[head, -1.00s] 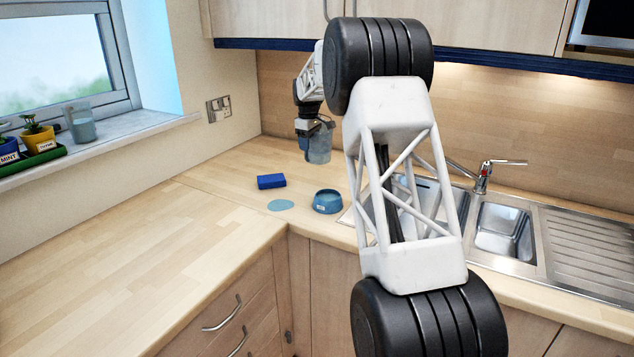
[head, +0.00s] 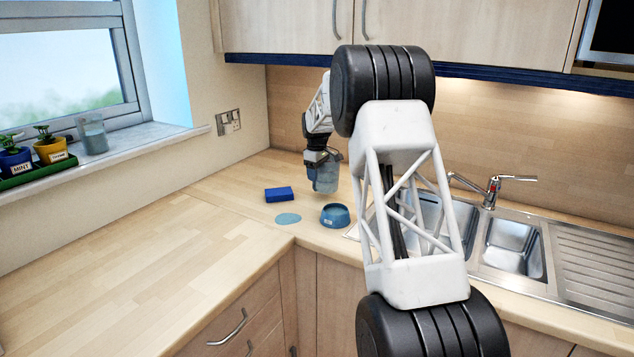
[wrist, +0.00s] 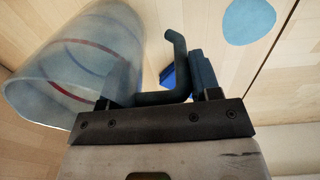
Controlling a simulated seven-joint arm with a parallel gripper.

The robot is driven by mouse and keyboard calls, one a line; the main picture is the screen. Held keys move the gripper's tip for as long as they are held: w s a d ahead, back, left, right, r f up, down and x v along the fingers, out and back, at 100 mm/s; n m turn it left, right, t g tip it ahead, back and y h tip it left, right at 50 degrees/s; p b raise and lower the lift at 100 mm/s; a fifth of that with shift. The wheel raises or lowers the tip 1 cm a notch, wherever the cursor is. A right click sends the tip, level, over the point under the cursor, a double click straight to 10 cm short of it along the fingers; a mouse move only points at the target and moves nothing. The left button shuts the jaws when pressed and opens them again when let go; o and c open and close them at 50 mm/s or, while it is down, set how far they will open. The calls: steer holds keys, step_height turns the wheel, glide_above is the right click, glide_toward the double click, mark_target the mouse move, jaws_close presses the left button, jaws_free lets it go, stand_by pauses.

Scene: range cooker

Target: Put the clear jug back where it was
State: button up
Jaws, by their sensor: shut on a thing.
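The clear jug (head: 326,178) is bluish and see-through, near the back corner of the worktop in the head view. In the wrist view the jug (wrist: 75,65) fills the left side, with a red line and a blue line around its wall. Its dark handle (wrist: 172,60) comes between my fingers. My gripper (wrist: 165,85) is shut on that handle; it also shows at the jug's upper part in the head view (head: 317,157). I cannot tell whether the jug's base touches the worktop. My arm hides part of the worktop to its right.
A blue block (head: 279,194), a flat light-blue disc (head: 287,218) and a blue bowl (head: 335,216) sit in front of the jug. A sink (head: 514,247) is at right. A glass (head: 93,135) and potted plants stand on the windowsill. The left worktop (head: 150,250) is clear.

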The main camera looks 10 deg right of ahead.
steer(key=shift+f, duration=1.95)
steer(key=o, duration=1.4)
steer(key=shift+s+a+r, duration=0.1)
steer(key=shift+r, duration=3)
steer(key=shift+s+a+r, duration=0.1)
steer(key=shift+r, duration=2.95)
